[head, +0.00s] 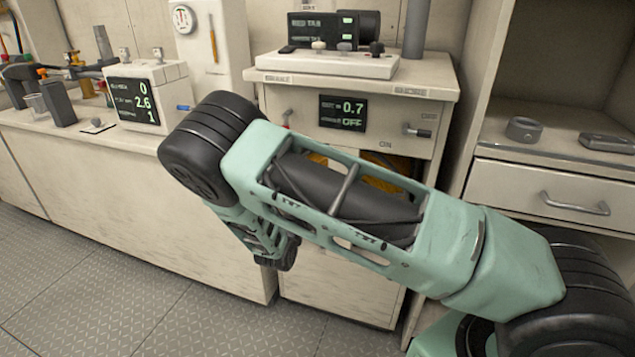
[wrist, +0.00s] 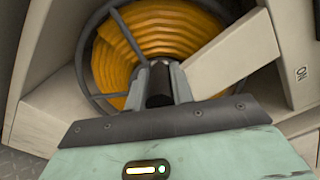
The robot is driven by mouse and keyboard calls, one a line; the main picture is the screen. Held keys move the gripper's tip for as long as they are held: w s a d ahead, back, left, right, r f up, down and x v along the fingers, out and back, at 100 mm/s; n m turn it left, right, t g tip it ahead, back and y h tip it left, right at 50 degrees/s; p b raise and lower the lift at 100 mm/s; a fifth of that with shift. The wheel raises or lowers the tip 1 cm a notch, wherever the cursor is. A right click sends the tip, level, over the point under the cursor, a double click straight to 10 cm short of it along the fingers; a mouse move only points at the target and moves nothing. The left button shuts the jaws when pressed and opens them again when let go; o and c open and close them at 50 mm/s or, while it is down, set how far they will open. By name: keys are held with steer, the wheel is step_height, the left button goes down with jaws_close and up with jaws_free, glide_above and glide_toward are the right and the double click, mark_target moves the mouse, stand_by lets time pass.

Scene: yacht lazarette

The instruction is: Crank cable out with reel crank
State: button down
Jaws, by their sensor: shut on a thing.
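In the wrist view my gripper (wrist: 158,78) is shut on a dark cylindrical crank handle (wrist: 159,88), one finger on each side of it. Behind it is the cable reel, wound with ribbed orange cable (wrist: 150,38) inside a thin dark ring frame (wrist: 84,70). A pale flat bar (wrist: 225,55) runs from beside the handle to the upper right; I cannot tell how it joins the handle. In the head view my arm hides the gripper and handle, and only bits of orange cable (head: 385,183) show. The cabinet display (head: 342,113) reads 0.7 and OFF.
A lever switch (head: 417,131) sits on the cabinet front, right of the display. The cabinet top carries a white panel (head: 325,65) with knobs. A drawer (head: 548,193) stands at right, and a counter with instruments (head: 145,92) at left. The floor (head: 190,318) at front is clear.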

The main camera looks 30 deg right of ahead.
step_height(320, 180, down, 9)
steer(key=w+a+n, duration=0.1)
steer(key=n, duration=1.1)
steer(key=shift+w+p, duration=0.2)
steer(key=shift+p, duration=0.25)
steer(key=c, duration=1.2)
jaws_free()
steer(key=shift+c, duration=0.2)
steer(key=shift+f, duration=0.1)
steer(key=v, duration=1.7)
steer(key=shift+a+p, duration=0.25)
steer(key=shift+p, duration=0.15)
